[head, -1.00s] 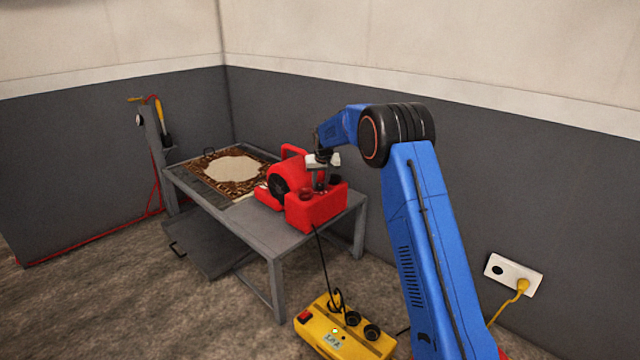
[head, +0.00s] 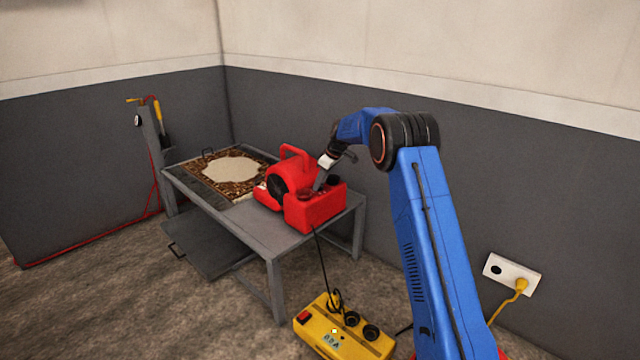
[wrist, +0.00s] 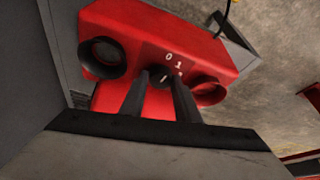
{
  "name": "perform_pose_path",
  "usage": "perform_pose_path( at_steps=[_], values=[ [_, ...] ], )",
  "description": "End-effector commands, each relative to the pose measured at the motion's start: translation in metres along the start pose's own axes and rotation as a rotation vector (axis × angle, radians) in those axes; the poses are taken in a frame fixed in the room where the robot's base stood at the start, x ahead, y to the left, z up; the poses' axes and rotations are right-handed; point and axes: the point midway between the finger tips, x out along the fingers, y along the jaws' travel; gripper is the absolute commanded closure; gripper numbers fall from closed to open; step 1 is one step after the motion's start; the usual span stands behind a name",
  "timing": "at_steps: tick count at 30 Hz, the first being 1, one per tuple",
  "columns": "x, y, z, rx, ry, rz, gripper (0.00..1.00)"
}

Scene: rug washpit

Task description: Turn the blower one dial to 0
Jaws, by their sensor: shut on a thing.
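The red blower (head: 318,211) stands on the grey table near its right front corner. Its box top also shows in the wrist view (wrist: 165,30). The small black dial (wrist: 161,79) has a white pointer line, with white marks 0, 1 and a partly hidden further mark around it. My gripper (wrist: 162,74) is shut on the dial, one finger on each side. The pointer slants, and I cannot tell exactly which mark it meets. In the head view my gripper (head: 317,188) reaches down to the box top and hides the dial.
A patterned rug (head: 232,167) lies on the table. A yellow power box (head: 345,330) stands on the floor in front. A wall socket (head: 512,275) is at the right.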

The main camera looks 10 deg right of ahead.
Motion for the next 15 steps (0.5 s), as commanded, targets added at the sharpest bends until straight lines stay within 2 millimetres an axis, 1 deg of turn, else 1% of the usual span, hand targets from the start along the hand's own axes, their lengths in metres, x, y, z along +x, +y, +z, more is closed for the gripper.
perform_pose_path(
  at_steps=[7,15],
  values=[
    [0.0009,0.0010,0.0006,-0.105,-0.001,-0.045,0.93],
    [0.0003,0.0015,0.0004,-0.148,-0.001,-0.061,0.93]
  ],
)
